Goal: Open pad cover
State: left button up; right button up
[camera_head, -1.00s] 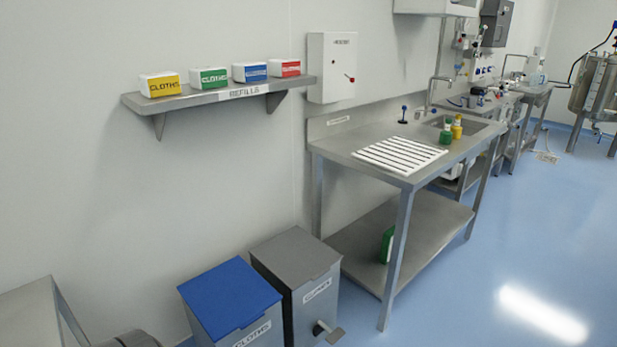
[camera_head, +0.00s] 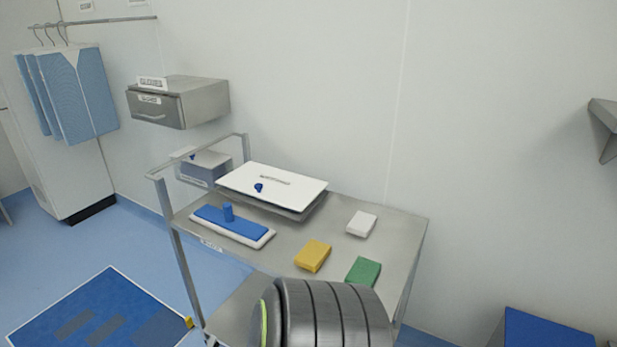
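A flat white cover (camera_head: 300,190) with a dark label and a small blue knob (camera_head: 258,187) lies on a low grey tray (camera_head: 305,212) at the back of a steel cart. The cover looks closed over the tray, and what is under it is hidden. Neither gripper is in view. A dark ribbed cylinder at the bottom middle, probably part of my own arm, hides the cart's front edge.
The steel cart (camera_head: 400,235) also holds a blue-and-white pad holder (camera_head: 232,224) and yellow (camera_head: 313,256), green (camera_head: 363,271) and white (camera_head: 361,224) blocks. A blue-lidded bin (camera_head: 540,330) is at lower right.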

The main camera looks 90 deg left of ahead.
aim_at(294, 192)
jog(key=u, duration=3)
